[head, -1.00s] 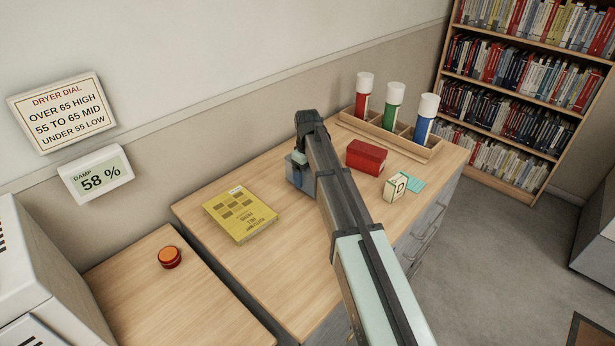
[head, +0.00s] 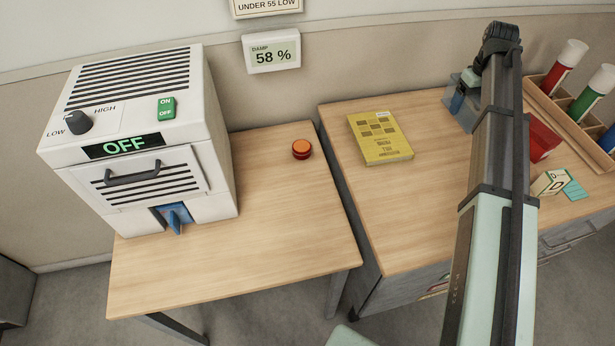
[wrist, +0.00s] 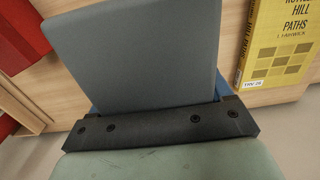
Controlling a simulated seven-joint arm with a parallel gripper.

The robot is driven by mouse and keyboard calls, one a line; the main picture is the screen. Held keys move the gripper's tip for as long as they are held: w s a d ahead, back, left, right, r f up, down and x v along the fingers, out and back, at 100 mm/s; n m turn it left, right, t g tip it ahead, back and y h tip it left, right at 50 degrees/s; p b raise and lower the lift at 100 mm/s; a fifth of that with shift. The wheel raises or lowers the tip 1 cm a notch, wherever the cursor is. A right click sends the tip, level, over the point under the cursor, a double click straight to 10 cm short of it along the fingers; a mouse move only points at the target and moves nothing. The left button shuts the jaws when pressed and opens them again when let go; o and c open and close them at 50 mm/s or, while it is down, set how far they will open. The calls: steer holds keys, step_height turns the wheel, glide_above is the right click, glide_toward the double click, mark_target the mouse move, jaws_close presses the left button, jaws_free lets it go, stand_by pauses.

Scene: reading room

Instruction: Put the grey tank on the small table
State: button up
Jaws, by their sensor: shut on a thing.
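The grey tank (head: 463,116) is at the back of the drawer cabinet's top, right of the yellow book. In the wrist view the tank (wrist: 140,50) is a flat grey face filling the upper middle. My gripper (head: 472,92) is shut on the tank, and the arm hides part of both. I cannot tell whether the tank touches the cabinet top. The small table (head: 260,235) stands left of the cabinet. It bears a white dryer (head: 215,150) reading OFF and a red-orange button (head: 302,149).
The yellow book (head: 380,138) lies on the cabinet top (head: 425,220), between tank and small table. The small table's front right is bare.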

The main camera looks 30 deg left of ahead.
steer(key=s+a+n, duration=0.1)
steer(key=s+a, duration=0.3)
steer(key=a, duration=0.5)
steer(key=s+a+f+n, duration=0.1)
steer(key=s+a, duration=0.4)
steer(key=a, duration=0.5)
steer(key=s+a+f+n, duration=0.1)
steer(key=s+a, duration=0.3)
steer(key=a, duration=0.5)
steer(key=shift+s+a+n, duration=0.15)
steer(key=shift+a+n, duration=0.1)
steer(key=shift+n, duration=0.65)
steer(key=s+a+f+n, duration=0.3)
steer(key=s+a, duration=1.5)
steer(key=s, duration=0.3)
steer(key=shift+s+a+f+m, duration=0.1)
steer(key=shift+a+f+m, duration=0.05)
steer(key=shift+f+m, duration=1.4)
steer(key=shift+s+a+f+m, duration=0.1)
steer(key=shift+f+m, duration=0.9)
steer(key=shift+f, duration=1)
steer(key=shift+a+f+m, duration=0.15)
steer(key=shift+f+m, duration=1.1)
steer(key=shift+f, duration=0.55)
steer(key=shift+f, duration=0.1)
steer(key=o, duration=1.1)
steer(key=shift+c, duration=0.2)
